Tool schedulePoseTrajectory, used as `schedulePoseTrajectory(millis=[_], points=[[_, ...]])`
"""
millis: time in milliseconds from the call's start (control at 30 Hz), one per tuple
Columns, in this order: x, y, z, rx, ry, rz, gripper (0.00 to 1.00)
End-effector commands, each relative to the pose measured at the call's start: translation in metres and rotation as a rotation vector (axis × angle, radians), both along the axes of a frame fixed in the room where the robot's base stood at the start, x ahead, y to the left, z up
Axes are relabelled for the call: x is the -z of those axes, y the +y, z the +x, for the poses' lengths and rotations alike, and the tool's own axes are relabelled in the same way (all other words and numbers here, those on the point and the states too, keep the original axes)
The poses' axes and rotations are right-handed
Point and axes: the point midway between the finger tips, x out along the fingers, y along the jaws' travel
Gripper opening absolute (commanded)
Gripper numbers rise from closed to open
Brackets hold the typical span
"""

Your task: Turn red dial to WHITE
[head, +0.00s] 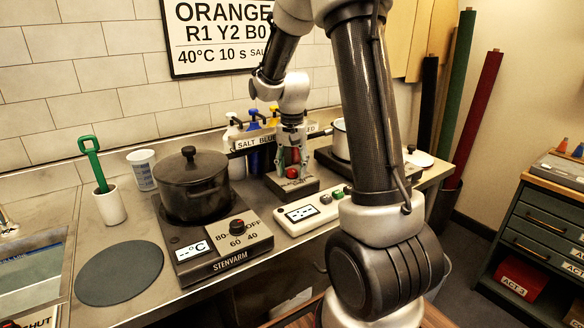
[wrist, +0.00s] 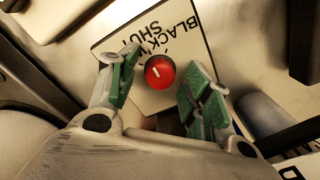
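The red dial (head: 292,172) sits on a small dark unit at the back of the table, below a rack of dispensers. In the wrist view the red dial (wrist: 162,72) shows a short white mark left of its middle. Its pale plate (wrist: 186,40) carries upside-down lettering, with BLACK and SHUT legible and the word WHITE not fully readable. My gripper (head: 291,156) is at the dial. In the wrist view its green-padded fingers are apart, one on each side of the dial, with visible gaps.
A dark pot (head: 191,187) stands on a hot plate (head: 217,259) to the left. A white control box (head: 306,213) is in front of the dial's unit. A white pot (head: 340,139) is at the right. A round dark mat (head: 119,273) lies front left.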

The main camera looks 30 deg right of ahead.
Motion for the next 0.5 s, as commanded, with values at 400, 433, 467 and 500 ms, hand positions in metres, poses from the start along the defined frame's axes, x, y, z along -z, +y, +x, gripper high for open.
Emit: schedulePoseTrajectory(millis=[400,433,467,500], points=[[-0.0004,0.0,0.0001,-0.002,0.0,0.0,0.02],[-0.0004,0.0,0.0001,-0.004,0.0,0.0,0.02],[-0.0005,0.0,0.0001,-0.007,0.0,0.0,0.02],[-0.0005,0.0,0.0001,-0.013,0.0,0.0,0.02]])
